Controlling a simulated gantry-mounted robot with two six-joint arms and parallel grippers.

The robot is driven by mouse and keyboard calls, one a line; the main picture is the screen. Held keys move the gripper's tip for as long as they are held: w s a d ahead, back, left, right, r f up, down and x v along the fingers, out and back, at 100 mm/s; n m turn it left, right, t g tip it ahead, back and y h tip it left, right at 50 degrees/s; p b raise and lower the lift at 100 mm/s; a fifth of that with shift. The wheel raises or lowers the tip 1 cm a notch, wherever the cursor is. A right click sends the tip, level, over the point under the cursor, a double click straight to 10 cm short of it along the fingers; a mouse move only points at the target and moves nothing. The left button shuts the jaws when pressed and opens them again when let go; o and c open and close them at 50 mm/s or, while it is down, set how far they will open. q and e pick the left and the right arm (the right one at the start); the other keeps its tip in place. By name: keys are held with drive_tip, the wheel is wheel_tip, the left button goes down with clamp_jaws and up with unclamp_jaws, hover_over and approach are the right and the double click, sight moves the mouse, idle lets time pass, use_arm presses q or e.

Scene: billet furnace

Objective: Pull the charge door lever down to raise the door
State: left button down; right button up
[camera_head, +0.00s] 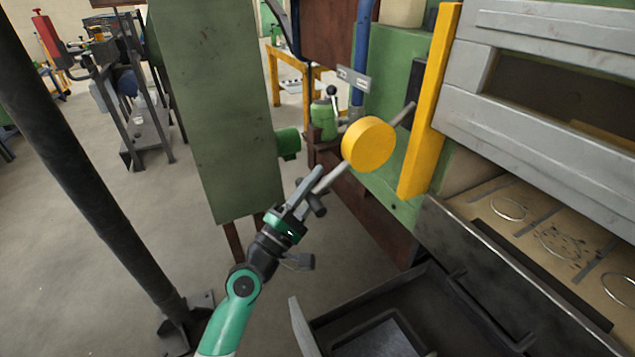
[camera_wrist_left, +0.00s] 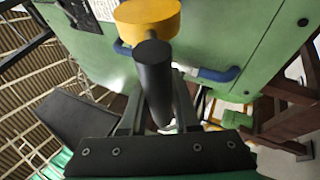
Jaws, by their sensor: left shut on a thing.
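The charge door lever is a grey rod (camera_head: 334,177) running down-left from a dark pivot on the furnace's green side. It carries a yellow round weight (camera_head: 368,144), which also shows in the left wrist view (camera_wrist_left: 148,18). Its end is a black cylindrical handle (camera_wrist_left: 153,75). My left gripper (camera_head: 314,187) is shut on this handle, with one finger on each side in the left wrist view. The charge door (camera_head: 540,185) seems to be the grey slatted panel at the right, with a dark opening. My right gripper is not in view.
A yellow upright bar (camera_head: 430,100) stands between the lever and the door. A green cabinet (camera_head: 212,110) stands left of the lever. A dark tray (camera_head: 440,295) lies below right of my arm, and a black post (camera_head: 85,180) rises at left.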

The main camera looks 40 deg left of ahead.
use_arm(q)
drive_tip(key=c, duration=0.7)
unclamp_jaws()
drive_tip(key=shift+s+d, duration=0.1)
drive_tip(key=shift+o, duration=0.2)
drive_tip(key=b+v, duration=0.1)
drive_tip(key=v, duration=1)
drive_tip(key=shift+s, duration=0.25)
